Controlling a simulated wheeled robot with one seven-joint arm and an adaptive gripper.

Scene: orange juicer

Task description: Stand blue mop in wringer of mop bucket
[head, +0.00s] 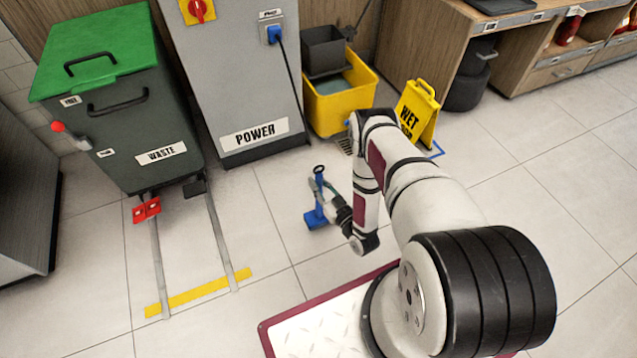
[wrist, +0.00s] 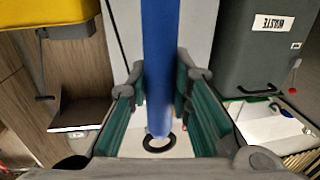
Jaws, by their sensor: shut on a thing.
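The blue mop (head: 318,190) is upright near the middle of the head view, with a black ring at its top and a blue head low by the floor. I cannot tell whether the head touches the floor. My gripper (head: 328,207) is shut on the mop's handle; in the wrist view the blue handle (wrist: 160,50) runs between the green-padded fingers. The yellow mop bucket (head: 338,112) stands farther back, with bluish water inside. Its dark grey wringer (head: 323,52) is at the bucket's back left and looks empty. Part of the bucket also shows in the wrist view (wrist: 45,14).
A yellow wet-floor sign (head: 418,108) stands right of the bucket. A grey power cabinet (head: 245,85) with a hanging cable stands left of it. A green-lidded waste bin (head: 130,125) is at the left. The floor between the mop and the cabinet is clear.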

